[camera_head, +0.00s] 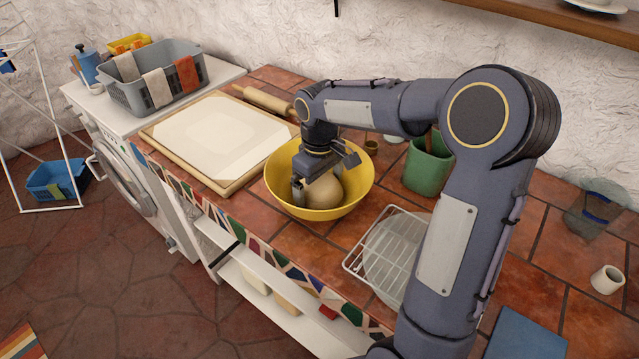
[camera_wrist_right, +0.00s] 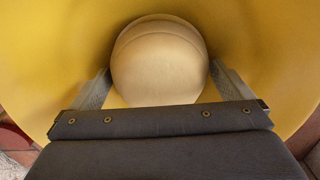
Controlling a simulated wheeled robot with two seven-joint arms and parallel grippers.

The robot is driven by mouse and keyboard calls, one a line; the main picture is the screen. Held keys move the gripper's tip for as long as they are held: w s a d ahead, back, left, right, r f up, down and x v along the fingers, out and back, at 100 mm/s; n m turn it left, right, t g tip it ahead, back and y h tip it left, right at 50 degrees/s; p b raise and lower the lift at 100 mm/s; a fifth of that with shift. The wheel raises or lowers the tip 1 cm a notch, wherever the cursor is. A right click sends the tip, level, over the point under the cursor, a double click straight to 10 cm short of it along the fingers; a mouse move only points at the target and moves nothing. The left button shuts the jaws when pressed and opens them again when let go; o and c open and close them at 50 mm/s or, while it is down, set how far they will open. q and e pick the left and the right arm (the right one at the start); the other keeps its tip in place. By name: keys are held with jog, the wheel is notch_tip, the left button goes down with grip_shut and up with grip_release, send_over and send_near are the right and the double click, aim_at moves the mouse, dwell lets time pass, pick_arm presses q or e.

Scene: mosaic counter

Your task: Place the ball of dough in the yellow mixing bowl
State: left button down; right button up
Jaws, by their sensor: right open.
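The yellow mixing bowl (camera_head: 352,199) stands on the tiled counter in the head view. The ball of dough (camera_head: 323,191) lies inside it, partly hidden by my right gripper (camera_head: 326,176). In the right wrist view the round, pale dough ball (camera_wrist_right: 160,62) sits between the two fingers of my right gripper (camera_wrist_right: 165,88), with the yellow bowl wall (camera_wrist_right: 45,50) all around. The fingers are open, one on each side of the dough; I cannot tell whether either touches it. My left gripper is not in view.
A floured board (camera_head: 164,136) lies left of the bowl, with a rolling pin (camera_head: 266,99) behind it. A green pot (camera_head: 427,170) stands right of the bowl, and a wire rack (camera_head: 366,262) lies in front. A grey basket (camera_head: 199,87) stands on the washing machine.

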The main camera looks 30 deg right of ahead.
notch_tip(320, 180, up, 11)
jog(key=shift+p, duration=0.45)
jog(key=s+a+m+t+y, duration=0.2)
jog(key=s+t, duration=0.1)
jog(key=s, duration=0.9)
jog(key=s+a+f+m+t, duration=0.1)
jog(key=s+f, duration=0.1)
jog(key=s, duration=0.1)
jog(key=s+a+f+m+y, duration=0.1)
jog(key=s+a+f, duration=0.1)
jog(key=s, duration=0.1)
jog(key=s+a+f+m+t, duration=0.1)
jog(key=s+a+f, duration=0.1)
jog(key=s, duration=0.2)
jog(key=shift+a+t+y, duration=0.15)
jog(key=shift+t+y, duration=0.15)
jog(key=shift+y, duration=0.1)
jog(key=shift+r, duration=0.1)
